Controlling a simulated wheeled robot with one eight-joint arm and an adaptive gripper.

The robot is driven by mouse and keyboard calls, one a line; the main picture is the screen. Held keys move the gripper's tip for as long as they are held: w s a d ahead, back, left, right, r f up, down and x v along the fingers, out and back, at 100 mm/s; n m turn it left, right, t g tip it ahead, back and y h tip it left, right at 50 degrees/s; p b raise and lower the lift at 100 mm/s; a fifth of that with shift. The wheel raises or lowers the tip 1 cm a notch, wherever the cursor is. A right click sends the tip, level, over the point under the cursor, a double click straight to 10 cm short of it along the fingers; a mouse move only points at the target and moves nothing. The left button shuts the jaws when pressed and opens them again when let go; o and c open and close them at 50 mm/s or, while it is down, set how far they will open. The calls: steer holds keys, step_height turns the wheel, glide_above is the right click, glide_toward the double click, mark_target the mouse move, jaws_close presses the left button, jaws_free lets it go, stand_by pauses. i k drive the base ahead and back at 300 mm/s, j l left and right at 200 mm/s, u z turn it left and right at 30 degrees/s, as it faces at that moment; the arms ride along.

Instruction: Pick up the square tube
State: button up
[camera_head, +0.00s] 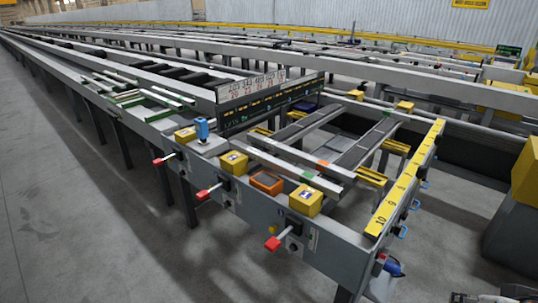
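Two pale, straight square-section bars lie side by side across the near part of the runout table; the farther bar (302,157) and the nearer bar (292,174) both look like square tubes. They rest behind the row of yellow boxes, with small green and orange marks near them. More thin pale bars (163,97) with green parts lie farther left on the table. I cannot tell which bar is the task's square tube. My gripper is not seen in this view.
The grey runout table (322,243) has red-handled levers (272,243) sticking out in front. Yellow boxes (305,201), an orange box (266,182) and a blue item (202,129) stand along its edge. A numbered yellow rail (404,183) borders the right. Open floor (75,210) lies left.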

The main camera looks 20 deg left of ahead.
mark_target(331, 190)
steer(key=i+j+z, duration=0.2)
steer(key=j+z, duration=0.15)
steer(key=j, duration=1.2)
steer(key=j+z, duration=0.35)
steer(key=j, duration=1.2)
